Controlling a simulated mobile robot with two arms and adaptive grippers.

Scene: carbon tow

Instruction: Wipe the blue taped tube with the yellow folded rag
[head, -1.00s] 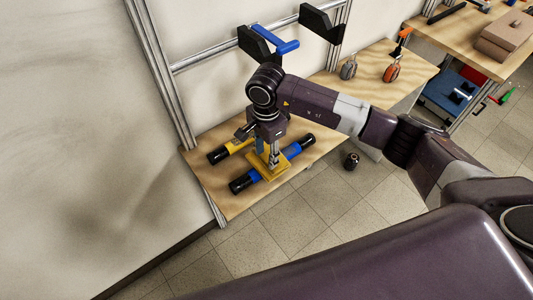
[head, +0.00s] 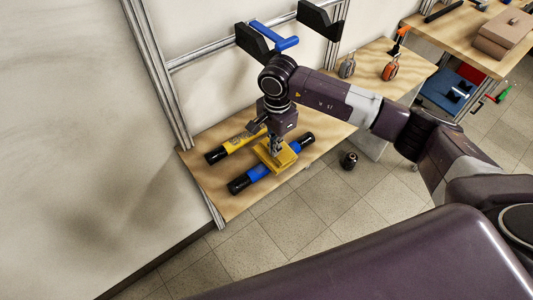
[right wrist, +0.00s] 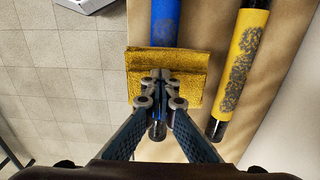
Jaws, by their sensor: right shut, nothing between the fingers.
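The blue taped tube (head: 258,173) with black ends lies on the wooden bench in the head view. It also shows in the right wrist view (right wrist: 165,22). The yellow folded rag (head: 288,158) lies across the middle of this tube and hides that part. In the right wrist view, the rag (right wrist: 138,82) spreads on both sides of the tube. My right gripper (right wrist: 160,76) is shut, with its fingertips over the rag and nothing between them. In the head view, my right gripper (head: 275,149) points down at the rag. My left gripper is not in view.
A yellow tube (head: 235,143) with dark smudges lies beside the blue one, nearer the wall. A small dark object (head: 349,160) is on the floor beside the bench. The bench is bare left of the tubes.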

